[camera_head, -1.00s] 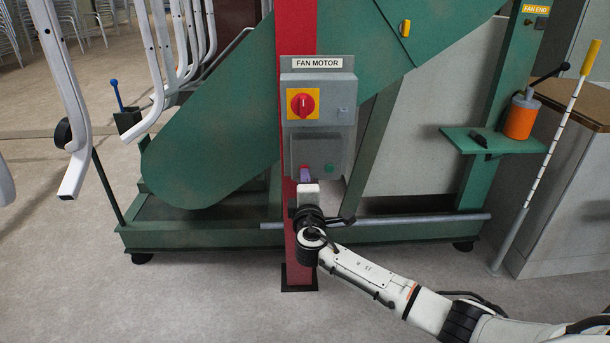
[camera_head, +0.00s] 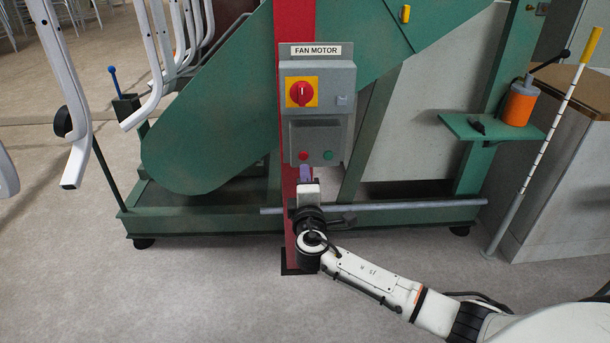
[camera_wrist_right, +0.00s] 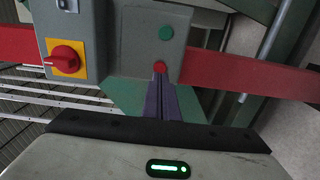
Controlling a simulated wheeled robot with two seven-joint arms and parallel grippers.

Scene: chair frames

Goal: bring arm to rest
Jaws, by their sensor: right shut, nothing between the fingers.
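My right gripper (camera_head: 306,173) is shut and empty, in front of the red post just below the fan motor control box (camera_head: 318,105). In the right wrist view its purple fingers (camera_wrist_right: 161,98) lie together, and their tips appear close to the red button (camera_wrist_right: 160,66); I cannot tell whether they touch. The box carries a red rotary switch on a yellow plate (camera_head: 302,92), a red button (camera_head: 303,156) and a green button (camera_head: 328,155). My right arm (camera_head: 375,281) reaches in from the lower right. My left gripper is not in view.
A green machine (camera_head: 213,140) stands behind the red post (camera_head: 296,215). A horizontal grey bar (camera_head: 410,205) runs low along it. White chair frames (camera_head: 62,95) hang at left. A green shelf (camera_head: 492,127) holds an orange canister (camera_head: 519,105). The near floor is open.

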